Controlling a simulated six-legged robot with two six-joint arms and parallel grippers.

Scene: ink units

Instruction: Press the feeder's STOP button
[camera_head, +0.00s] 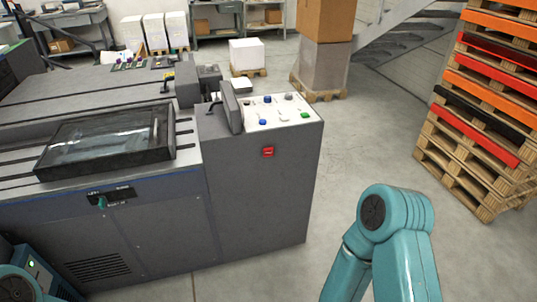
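A grey feeder (262,200) stands left of centre, with a light control panel (285,121) on top of its right end. The panel carries several small buttons, among them a blue button (264,122) and a green button (305,114). A red button or switch (268,152) sits on the front face just below the panel. The labels are too small to read, so I cannot tell which one is STOP. My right arm's teal links show at the bottom right, apart from the feeder. A bit of teal shows at the bottom left. Neither gripper is in view.
Orange, red and black pallets (480,85) are stacked at the right. A brown box (325,20) stands on a wrapped load at the back, near a staircase (400,35). White paper stacks (245,52) are behind the feeder. Floor right of the feeder is clear.

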